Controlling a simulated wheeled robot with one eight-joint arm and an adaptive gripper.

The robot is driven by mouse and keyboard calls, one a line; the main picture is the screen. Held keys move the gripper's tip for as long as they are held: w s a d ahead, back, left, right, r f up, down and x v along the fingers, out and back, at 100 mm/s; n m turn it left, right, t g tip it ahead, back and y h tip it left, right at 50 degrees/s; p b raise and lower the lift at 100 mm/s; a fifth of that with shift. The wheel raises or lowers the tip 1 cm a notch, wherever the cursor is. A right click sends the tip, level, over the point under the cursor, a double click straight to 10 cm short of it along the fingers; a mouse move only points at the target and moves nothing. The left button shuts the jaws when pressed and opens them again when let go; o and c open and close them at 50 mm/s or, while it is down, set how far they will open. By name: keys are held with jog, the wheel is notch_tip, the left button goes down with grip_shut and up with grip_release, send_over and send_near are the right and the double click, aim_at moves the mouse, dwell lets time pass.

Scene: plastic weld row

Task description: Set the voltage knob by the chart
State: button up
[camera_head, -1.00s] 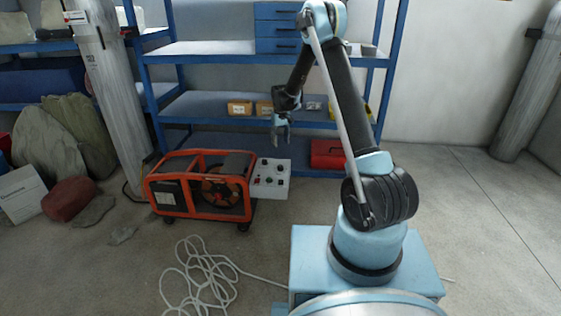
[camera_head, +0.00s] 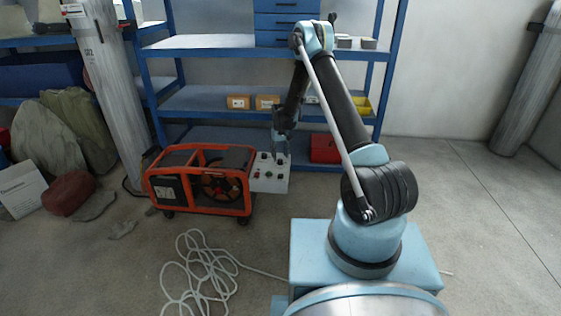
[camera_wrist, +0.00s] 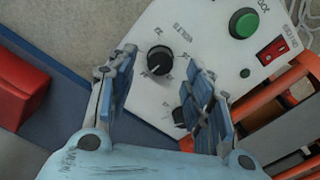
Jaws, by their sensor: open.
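The white control panel (camera_head: 270,182) is on the right end of the orange-framed machine (camera_head: 200,182). In the wrist view the panel (camera_wrist: 205,50) is tilted and shows a black knob (camera_wrist: 160,60) with a pale pointer line, numbers and blurred lettering beside it. I cannot read its setting. A second black knob (camera_wrist: 180,116) is partly hidden behind the right finger. My gripper (camera_head: 281,152) is over the panel's top. In the wrist view my gripper (camera_wrist: 165,92) is open, its fingers on either side below the first knob, with nothing between the tips.
A green button (camera_wrist: 244,23) and a red switch (camera_wrist: 270,50) are on the panel. A red box (camera_head: 325,148) sits on the lower shelf. A white sheet (camera_head: 20,188) stands at far left, unreadable. White cable (camera_head: 205,275) lies coiled on the floor.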

aim_at(280, 160)
jog(key=shift+f, duration=1.75)
jog(key=c, duration=1)
